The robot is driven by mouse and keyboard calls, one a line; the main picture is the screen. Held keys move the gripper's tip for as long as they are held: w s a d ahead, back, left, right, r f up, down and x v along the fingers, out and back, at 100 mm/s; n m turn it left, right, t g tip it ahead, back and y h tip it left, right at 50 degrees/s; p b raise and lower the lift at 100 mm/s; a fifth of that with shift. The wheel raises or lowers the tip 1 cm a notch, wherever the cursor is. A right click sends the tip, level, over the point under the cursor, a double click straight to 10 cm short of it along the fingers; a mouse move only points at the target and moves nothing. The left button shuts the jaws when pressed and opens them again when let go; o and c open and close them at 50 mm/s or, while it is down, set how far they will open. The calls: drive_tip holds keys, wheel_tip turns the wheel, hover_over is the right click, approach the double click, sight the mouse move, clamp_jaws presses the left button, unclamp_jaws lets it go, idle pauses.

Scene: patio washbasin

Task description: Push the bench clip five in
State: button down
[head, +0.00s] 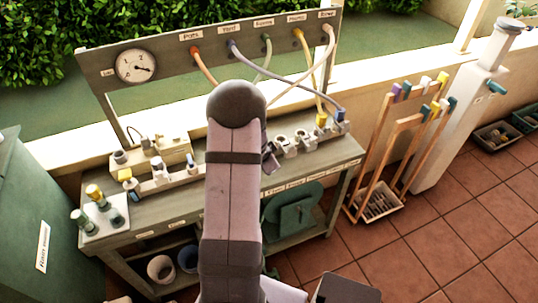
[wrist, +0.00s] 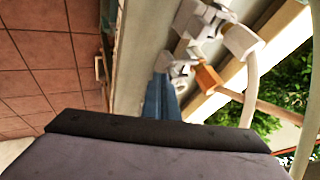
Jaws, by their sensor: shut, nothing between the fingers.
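My gripper (head: 269,159) shows only in part in the head view, at the bench top just right of my arm, which hides much of it. Its fingertips cannot be made out; it looks shut with nothing held. A row of pale grey clips (head: 303,138) stands on the bench right of the gripper, with a yellow connector (head: 321,121) and a blue one (head: 340,127) at its right end. I cannot read which clip is five. The wrist view shows white clips (wrist: 242,41), an orange connector (wrist: 208,79) and a blue part (wrist: 160,98) beyond the dark gripper body.
Coloured hoses (head: 203,65) hang from the labelled back board (head: 180,58), which carries a dial gauge (head: 136,66). More fittings (head: 160,172) stand on the bench (head: 160,214) left of my arm. A wooden rack (head: 384,135) stands to the right.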

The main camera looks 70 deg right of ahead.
idle(0.4)
drive_tip(key=shift+w+d+p, duration=1.45)
drive_tip(key=shift+w+p, duration=0.05)
drive_tip(key=shift+p, duration=1.3)
drive_tip(key=shift+b, duration=0.3)
drive_tip(key=shift+s+a+f+b, duration=0.1)
drive_tip(key=shift+s+b, duration=0.05)
drive_tip(key=shift+b, duration=0.15)
drive_tip(key=s+a+r+b, duration=0.2)
drive_tip(key=s+a+r, duration=0.1)
drive_tip(key=a+r, duration=0.5)
drive_tip(key=shift+s+a+r, duration=0.15)
drive_tip(key=shift+s+a, duration=0.05)
drive_tip(key=shift+a, duration=0.15)
